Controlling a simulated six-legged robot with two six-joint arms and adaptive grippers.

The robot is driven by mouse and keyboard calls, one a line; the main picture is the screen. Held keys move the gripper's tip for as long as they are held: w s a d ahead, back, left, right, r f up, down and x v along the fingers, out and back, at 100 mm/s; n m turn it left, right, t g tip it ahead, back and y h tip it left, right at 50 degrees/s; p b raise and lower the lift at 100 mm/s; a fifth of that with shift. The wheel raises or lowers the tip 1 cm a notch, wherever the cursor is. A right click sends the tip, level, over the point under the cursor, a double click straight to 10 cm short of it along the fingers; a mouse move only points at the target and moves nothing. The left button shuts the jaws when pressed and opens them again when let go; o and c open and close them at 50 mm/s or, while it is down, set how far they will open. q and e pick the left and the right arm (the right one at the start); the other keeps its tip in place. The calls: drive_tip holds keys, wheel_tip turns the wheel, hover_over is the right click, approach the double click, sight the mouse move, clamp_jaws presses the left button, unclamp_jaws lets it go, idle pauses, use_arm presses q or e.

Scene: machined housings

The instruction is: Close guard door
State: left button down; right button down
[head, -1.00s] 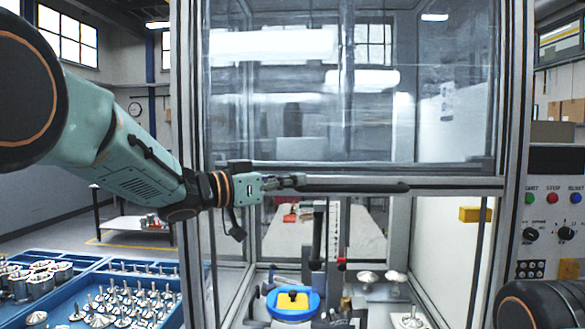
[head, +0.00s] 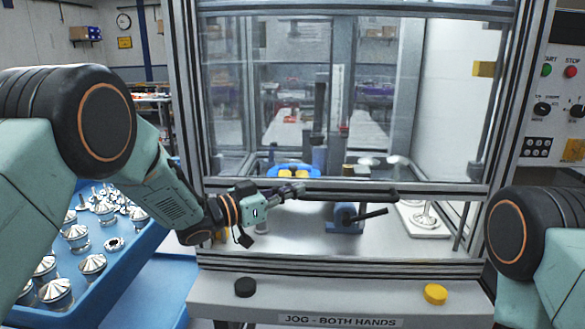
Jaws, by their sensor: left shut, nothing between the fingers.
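The guard door (head: 340,105) is a clear sliding panel in a metal frame. Its bottom rail (head: 440,187) with a dark handle bar (head: 350,193) now sits low, with an open gap between it and the machine's sill. My left gripper (head: 298,190) is shut and empty, its fingertips at the left end of the handle bar; I cannot tell if they touch. My right arm (head: 530,240) shows at the lower right, but its gripper is out of view.
Inside the machine are a blue-and-yellow fixture (head: 293,171) and a blue clamp (head: 345,220). A black button (head: 245,287) and a yellow button (head: 435,293) sit on the front ledge. A blue tray (head: 125,255) of metal parts stands left. A control panel (head: 553,95) is right.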

use_arm(q)
wheel_tip(320, 180, down, 17)
drive_tip(key=b, duration=0.8)
drive_tip(key=shift+s+f, duration=0.1)
drive_tip(key=shift+f, duration=0.05)
